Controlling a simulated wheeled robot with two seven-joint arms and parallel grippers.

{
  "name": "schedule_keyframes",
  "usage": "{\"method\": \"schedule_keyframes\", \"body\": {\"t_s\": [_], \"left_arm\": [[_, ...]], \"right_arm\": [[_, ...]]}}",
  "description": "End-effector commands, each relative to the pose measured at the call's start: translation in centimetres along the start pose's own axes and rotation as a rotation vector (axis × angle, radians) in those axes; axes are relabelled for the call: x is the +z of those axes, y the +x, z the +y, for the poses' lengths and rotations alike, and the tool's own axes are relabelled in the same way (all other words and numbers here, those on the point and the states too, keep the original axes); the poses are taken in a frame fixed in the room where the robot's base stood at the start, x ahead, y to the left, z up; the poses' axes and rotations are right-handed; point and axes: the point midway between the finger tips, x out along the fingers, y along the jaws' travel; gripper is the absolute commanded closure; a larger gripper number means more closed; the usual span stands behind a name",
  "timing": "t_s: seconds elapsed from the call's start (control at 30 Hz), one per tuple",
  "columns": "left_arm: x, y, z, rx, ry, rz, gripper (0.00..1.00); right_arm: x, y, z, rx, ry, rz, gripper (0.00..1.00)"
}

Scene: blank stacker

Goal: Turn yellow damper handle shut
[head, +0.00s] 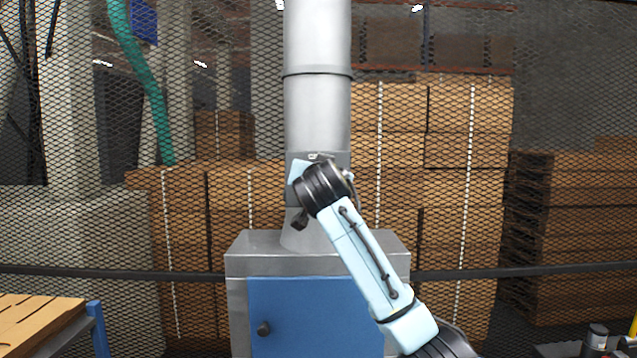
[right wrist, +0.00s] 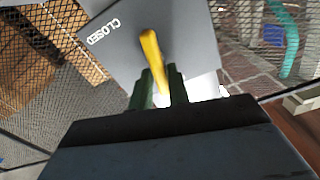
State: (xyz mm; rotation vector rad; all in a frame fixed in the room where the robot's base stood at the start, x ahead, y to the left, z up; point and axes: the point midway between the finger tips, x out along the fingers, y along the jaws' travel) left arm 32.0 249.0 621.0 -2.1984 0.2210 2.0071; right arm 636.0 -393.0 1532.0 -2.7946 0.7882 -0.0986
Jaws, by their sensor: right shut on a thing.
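The yellow damper handle (right wrist: 151,52) shows in the right wrist view, in front of a grey plate (right wrist: 190,25). The white word CLOSED (right wrist: 103,31) is printed on the plate, to the left of the handle and apart from it. My right gripper (right wrist: 160,78) is shut on the handle, with one green finger on each side. In the head view my right arm reaches to the duct (head: 318,110) and hides the handle. Only part of the grey plate (head: 341,159) shows there behind my wrist. My left gripper is in neither view.
The duct rises from a metal cabinet (head: 245,245) with a blue door (head: 305,310). A mesh fence (head: 560,120) with a dark rail stands behind, with stacked cartons beyond. A table with a slatted wooden top (head: 35,320) is at the lower left.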

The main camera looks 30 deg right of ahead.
Motion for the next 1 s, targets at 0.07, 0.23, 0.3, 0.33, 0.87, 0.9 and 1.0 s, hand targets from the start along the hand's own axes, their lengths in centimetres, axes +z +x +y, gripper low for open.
{"method": "schedule_keyframes", "body": {"t_s": [0.07,0.23,0.3,0.33,0.87,0.9,1.0], "left_arm": [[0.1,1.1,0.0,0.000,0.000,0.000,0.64],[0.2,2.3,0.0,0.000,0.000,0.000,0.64],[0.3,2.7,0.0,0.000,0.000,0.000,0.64],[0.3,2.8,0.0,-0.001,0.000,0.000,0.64],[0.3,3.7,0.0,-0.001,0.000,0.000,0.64],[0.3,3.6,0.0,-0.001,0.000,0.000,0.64],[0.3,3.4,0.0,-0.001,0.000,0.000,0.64]], "right_arm": [[0.6,0.0,0.1,-0.002,0.079,-0.006,1.00],[0.6,0.0,0.2,-0.001,0.239,-0.007,1.00],[0.6,0.0,0.3,0.000,0.307,-0.008,1.00],[0.6,0.0,0.3,0.000,0.335,-0.008,1.00],[0.7,0.0,0.7,0.002,0.837,-0.010,1.00],[0.7,0.0,0.8,0.003,0.874,-0.010,1.00],[0.8,0.0,0.8,0.004,0.965,-0.011,1.00]]}}
